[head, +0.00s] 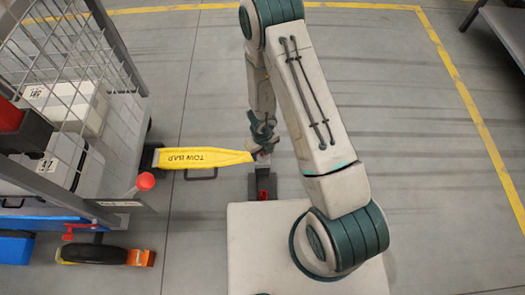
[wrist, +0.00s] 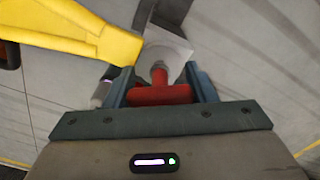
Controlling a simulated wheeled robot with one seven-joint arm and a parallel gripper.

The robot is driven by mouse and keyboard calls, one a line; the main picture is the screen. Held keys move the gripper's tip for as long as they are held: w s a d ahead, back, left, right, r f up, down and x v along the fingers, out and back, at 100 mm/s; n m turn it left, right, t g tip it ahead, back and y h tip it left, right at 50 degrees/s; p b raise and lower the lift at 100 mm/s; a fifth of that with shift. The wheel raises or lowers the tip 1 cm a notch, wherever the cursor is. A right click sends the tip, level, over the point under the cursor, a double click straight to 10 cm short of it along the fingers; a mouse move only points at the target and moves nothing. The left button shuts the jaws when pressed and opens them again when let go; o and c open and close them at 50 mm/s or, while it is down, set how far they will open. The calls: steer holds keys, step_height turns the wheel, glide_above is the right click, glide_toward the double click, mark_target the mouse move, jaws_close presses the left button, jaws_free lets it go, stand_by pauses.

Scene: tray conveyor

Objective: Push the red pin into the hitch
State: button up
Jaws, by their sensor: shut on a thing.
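The red pin (wrist: 160,95) shows in the wrist view, its red crossbar handle between the two teal fingers of my gripper (wrist: 160,82). My gripper is shut on this handle. The pin's grey shaft points to the pale metal end piece of the yellow tow bar (wrist: 75,30); how deep it sits is hidden. In the head view my gripper (head: 263,138) is at the right end of the tow bar (head: 205,158), above the dark hitch (head: 263,187) with red marks, on the front of my base. The pin cannot be made out in the head view.
A wire-sided cart (head: 125,150) with bins stands at the left, joined to the tow bar's left end. A red ball knob (head: 146,181) sticks out near its corner. Open grey floor with yellow lines lies behind and to the right. A dark-legged table (head: 500,30) is at the top right.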

steer(key=shift+f, duration=0.2)
steer(key=shift+r, duration=0.15)
steer(key=shift+r+p, duration=2.05)
steer(key=shift+p, duration=0.05)
steer(key=shift+f+b, duration=2.1)
steer(key=shift+f, duration=0.05)
steer(key=o, duration=1.1)
steer(key=shift+c, duration=0.2)
steer(key=shift+r, duration=0.1)
step_height(320, 180, up, 14)
steer(key=p, duration=1.4)
